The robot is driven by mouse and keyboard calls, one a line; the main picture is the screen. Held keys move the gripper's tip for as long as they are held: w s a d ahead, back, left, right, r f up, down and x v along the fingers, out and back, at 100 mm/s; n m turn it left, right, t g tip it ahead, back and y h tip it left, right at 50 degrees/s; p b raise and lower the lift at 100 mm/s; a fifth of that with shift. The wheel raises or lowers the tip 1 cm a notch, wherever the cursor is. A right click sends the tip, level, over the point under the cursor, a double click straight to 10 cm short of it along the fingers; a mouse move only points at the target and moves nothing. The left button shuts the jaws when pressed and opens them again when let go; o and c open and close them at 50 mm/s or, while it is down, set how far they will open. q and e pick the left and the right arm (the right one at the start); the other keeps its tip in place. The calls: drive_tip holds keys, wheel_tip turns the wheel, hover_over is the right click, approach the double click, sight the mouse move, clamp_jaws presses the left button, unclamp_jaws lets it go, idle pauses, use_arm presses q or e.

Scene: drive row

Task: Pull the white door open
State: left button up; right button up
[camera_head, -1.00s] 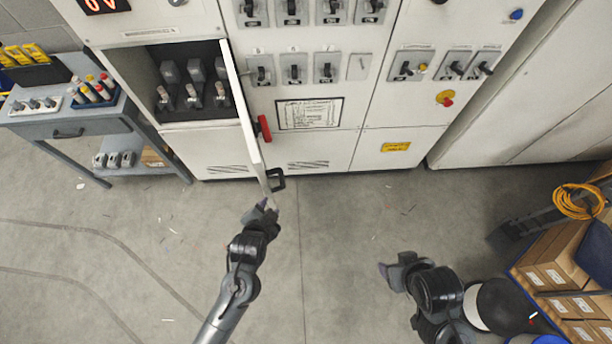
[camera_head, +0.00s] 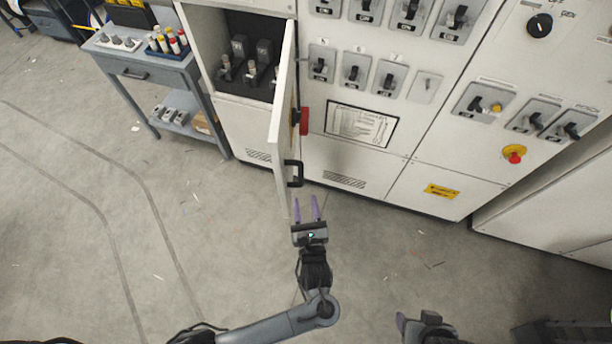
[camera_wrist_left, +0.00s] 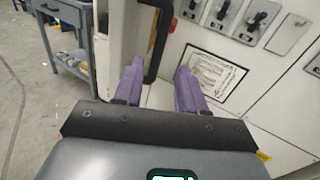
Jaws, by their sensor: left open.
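The white door (camera_head: 283,125) stands swung out from the cabinet, so the compartment (camera_head: 245,60) behind it shows. Its black handle (camera_head: 297,173) is on the right face near the free edge. My left gripper (camera_head: 306,207) is open, its purple fingers pointing toward the handle from just below it in the head view. In the left wrist view the handle (camera_wrist_left: 161,38) shows beyond and between the open fingers (camera_wrist_left: 160,76); I cannot tell whether they touch it. My right gripper (camera_head: 423,326) is at the bottom edge, partly cut off.
A red handle (camera_head: 304,121) sits beside the door. The cabinet front (camera_head: 385,160) with several switches is to the right. A grey workbench (camera_head: 150,70) stands left of the cabinet. The floor (camera_head: 210,230) in front is clear.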

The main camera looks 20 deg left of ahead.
sight(301, 175)
use_arm(q)
drive_tip(key=x, duration=0.5)
drive_tip(key=b+x, duration=0.1)
drive_tip(key=x, duration=0.4)
drive_tip(key=shift+w+a+r, duration=0.25)
drive_tip(key=shift+w, duration=0.05)
clamp_jaws()
